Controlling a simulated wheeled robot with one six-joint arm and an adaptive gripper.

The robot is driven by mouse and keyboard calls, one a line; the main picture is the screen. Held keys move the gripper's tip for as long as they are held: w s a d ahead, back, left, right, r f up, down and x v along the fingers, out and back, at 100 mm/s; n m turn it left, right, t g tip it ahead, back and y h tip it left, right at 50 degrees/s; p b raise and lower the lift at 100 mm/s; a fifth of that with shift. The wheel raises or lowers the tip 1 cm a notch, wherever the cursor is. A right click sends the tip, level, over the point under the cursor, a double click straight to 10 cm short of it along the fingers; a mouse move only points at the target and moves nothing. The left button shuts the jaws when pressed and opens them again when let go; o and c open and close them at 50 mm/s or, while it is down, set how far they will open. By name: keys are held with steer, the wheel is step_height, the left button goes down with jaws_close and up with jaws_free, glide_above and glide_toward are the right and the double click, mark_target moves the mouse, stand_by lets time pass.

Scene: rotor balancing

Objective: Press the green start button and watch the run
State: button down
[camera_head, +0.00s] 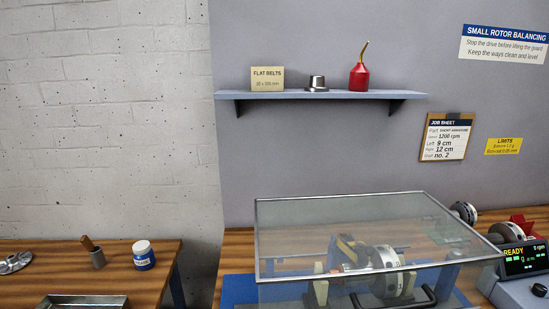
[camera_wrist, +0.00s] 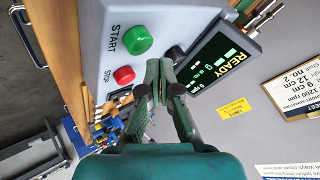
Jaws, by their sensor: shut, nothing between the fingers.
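In the wrist view the green start button (camera_wrist: 138,40) stands on the grey face of the control box (camera_wrist: 88,75), beside the word START. The red stop button (camera_wrist: 124,75) is below it in the picture. My gripper (camera_wrist: 165,76) is shut and empty; its tips appear right of and below the green button, apart from it in the picture. The display (camera_wrist: 222,60) is lit and reads READY. In the head view the display (camera_head: 524,259) shows READY and 0 rpm. The rotor (camera_head: 385,268) sits under the clear guard (camera_head: 340,208), which looks lowered. My gripper is outside the head view.
A dark knob (camera_wrist: 176,53) is close to my fingertips. A wall shelf (camera_head: 320,95) holds a red oil can (camera_head: 359,76). A job sheet (camera_head: 446,136) hangs at right. A side bench with a blue-labelled jar (camera_head: 144,262) stands at left.

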steer(key=shift+f, duration=0.2)
stand_by(0.5)
steer(key=shift+f, duration=0.25)
